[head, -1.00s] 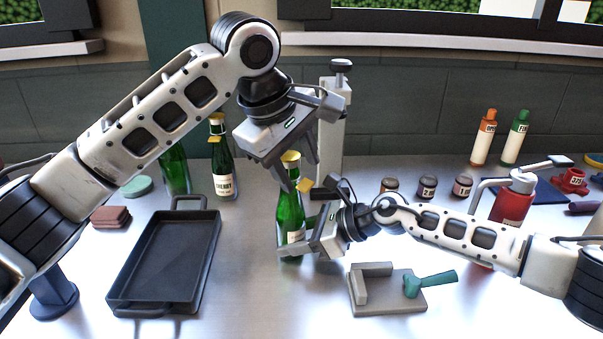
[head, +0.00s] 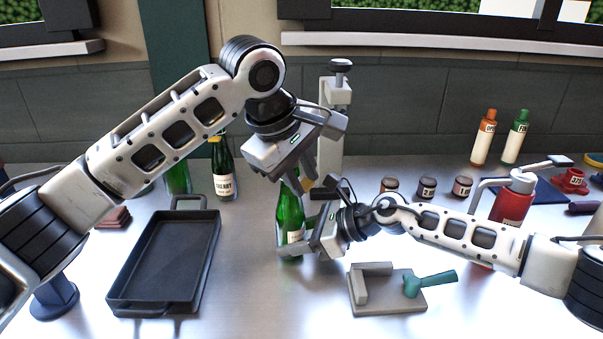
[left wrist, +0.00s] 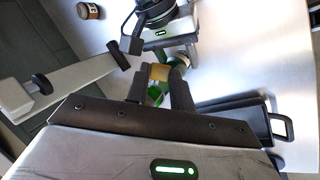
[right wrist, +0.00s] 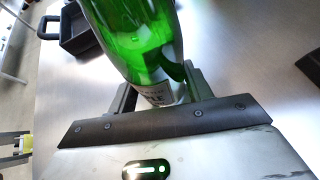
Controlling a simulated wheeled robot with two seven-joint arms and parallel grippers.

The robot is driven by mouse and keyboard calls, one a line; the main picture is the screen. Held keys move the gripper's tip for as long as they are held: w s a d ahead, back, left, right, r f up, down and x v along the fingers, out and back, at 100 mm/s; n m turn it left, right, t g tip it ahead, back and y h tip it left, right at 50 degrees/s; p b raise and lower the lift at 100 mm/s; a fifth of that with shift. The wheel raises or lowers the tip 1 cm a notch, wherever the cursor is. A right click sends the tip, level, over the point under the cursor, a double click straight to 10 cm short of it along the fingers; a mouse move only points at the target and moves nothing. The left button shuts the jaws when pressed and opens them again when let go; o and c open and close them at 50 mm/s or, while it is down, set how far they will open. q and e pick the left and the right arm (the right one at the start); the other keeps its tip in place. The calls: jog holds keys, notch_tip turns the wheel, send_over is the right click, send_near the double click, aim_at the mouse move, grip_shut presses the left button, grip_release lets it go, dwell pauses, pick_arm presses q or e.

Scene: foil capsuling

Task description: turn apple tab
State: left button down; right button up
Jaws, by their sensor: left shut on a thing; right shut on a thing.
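The green bottle (head: 289,212) stands upright on the table, its top hidden behind my left gripper in the head view. Its label (right wrist: 160,92) is partly covered in the right wrist view. My right gripper (head: 297,226) is shut around the bottle body from the right. A gold tab (head: 307,185) shows at the bottle neck. My left gripper (left wrist: 160,80) comes down from above with its fingers on either side of the gold piece, and is shut on it. The exact contact is partly hidden in the head view (head: 301,182).
A black tray (head: 165,258) lies at left, with a cherry-labelled bottle (head: 223,172) behind it. A grey press stand (head: 333,140) rises behind my grippers. A grey block with a teal lever (head: 412,287) sits in front of my right arm. A red dispenser (head: 513,206) stands at right.

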pick_arm(q)
jog(key=shift+f, duration=0.1)
jog(key=t+h, duration=0.3)
jog(key=shift+s+a+f+h, duration=0.3)
jog(key=shift+s+a+f, duration=0.05)
jog(key=shift+s+f, duration=0.05)
jog(key=shift+a+f+t+h, duration=0.1)
jog(key=shift+f+t+h, duration=0.4)
jog(key=shift+t+h, duration=1.15)
jog(key=shift+f+t+h, duration=0.45)
jog(key=shift+t+h, duration=1.15)
jog(key=shift+a+f+t+h, duration=0.1)
jog(key=shift+f+t+h, duration=0.4)
jog(key=shift+t+h, duration=1.15)
jog(key=c, duration=1.2)
grip_release()
